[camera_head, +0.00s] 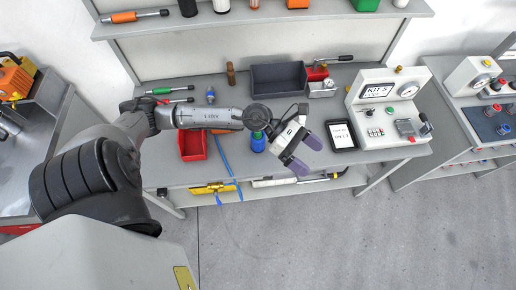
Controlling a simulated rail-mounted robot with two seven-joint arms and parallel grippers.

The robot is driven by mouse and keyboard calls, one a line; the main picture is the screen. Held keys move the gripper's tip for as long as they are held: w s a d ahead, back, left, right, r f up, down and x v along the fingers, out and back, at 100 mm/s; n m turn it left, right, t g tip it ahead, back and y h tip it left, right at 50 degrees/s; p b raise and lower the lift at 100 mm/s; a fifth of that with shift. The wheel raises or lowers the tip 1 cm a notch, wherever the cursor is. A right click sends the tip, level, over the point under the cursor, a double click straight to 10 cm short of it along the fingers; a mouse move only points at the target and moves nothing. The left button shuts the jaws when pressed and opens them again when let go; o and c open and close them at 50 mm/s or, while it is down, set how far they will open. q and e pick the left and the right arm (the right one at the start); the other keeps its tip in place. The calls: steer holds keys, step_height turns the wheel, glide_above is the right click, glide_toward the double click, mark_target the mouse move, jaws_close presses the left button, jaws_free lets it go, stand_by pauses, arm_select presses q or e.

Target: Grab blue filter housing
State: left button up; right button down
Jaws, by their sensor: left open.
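A blue filter housing (258,144) stands near the front edge of the grey workbench, its upper part partly hidden by my left wrist. My left gripper (305,156) reaches in from the left, over the bench front, with its purple-grey fingers apart and nothing between them. The fingertips are to the right of the blue housing and apart from it. My right gripper is not in the picture.
A red bin (193,146) is left of the housing. A tablet (341,135) and a white test unit (388,107) stand to the right. A dark tray (278,78) is at the back. A lower shelf (265,184) holds tools. Open floor lies in front.

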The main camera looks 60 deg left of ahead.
arm_select(q)
steer(key=a+f+m+g+y+b, duration=0.1)
steer(key=a+f+m+g+y, duration=0.15)
steer(key=a+f, duration=0.2)
steer(key=m+g+y+b, duration=0.4)
steer(key=m+y+b, duration=0.1)
steer(key=y, duration=0.6)
glide_toward(258, 141)
steer(key=a+f, duration=0.1)
steer(key=w+a+f, duration=0.1)
steer(key=f, duration=0.1)
steer(key=shift+w+a, duration=0.1)
steer(key=shift+a, duration=0.05)
steer(key=shift+w+f+p, duration=0.15)
steer(key=shift+f+p, duration=0.3)
steer(key=shift+f, duration=2.55)
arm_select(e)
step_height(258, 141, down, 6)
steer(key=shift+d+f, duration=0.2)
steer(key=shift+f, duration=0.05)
